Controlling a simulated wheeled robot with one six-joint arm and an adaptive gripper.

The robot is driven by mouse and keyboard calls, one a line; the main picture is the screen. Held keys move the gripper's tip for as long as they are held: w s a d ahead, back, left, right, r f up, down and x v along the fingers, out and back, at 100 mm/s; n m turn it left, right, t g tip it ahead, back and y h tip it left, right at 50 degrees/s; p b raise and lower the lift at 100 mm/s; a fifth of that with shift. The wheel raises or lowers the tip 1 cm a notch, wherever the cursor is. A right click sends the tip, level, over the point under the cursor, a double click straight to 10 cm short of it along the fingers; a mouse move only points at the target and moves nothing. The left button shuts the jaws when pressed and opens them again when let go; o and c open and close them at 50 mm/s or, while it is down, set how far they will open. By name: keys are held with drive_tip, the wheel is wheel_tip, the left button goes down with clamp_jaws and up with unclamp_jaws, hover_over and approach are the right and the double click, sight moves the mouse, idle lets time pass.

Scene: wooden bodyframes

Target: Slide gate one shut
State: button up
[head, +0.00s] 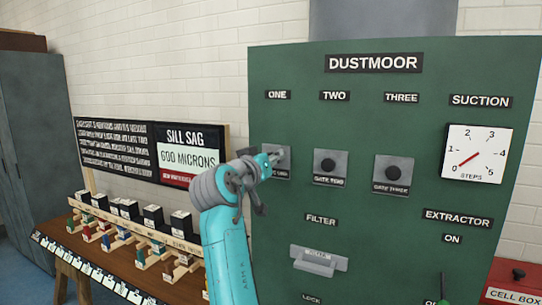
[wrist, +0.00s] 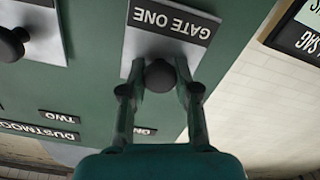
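The gate one plate (head: 283,152) is a grey square with a dark label, on the left of the green DUSTMOOR panel (head: 300,225). My gripper (head: 268,160) is in front of it and hides much of it in the head view. In the wrist view the plate (wrist: 143,42) appears upside down with its GATE ONE label. Its round dark knob (wrist: 160,76) is between the two fingertips of my gripper (wrist: 160,70). The fingertips are very close to the knob on both sides. I cannot tell whether they press on it.
The gate two knob (head: 328,165) and gate three knob (head: 394,173) are to the right. The filter handle (head: 318,261) is below. The suction dial (head: 477,154) points near zero. A wooden bench (head: 140,273) with small blocks stands at left, under a SILL SAG sign (head: 187,156).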

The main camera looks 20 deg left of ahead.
drive_tip(key=o, duration=0.4)
drive_tip(key=shift+f, duration=0.4)
drive_tip(key=shift+r, duration=0.15)
drive_tip(key=s, duration=1.2)
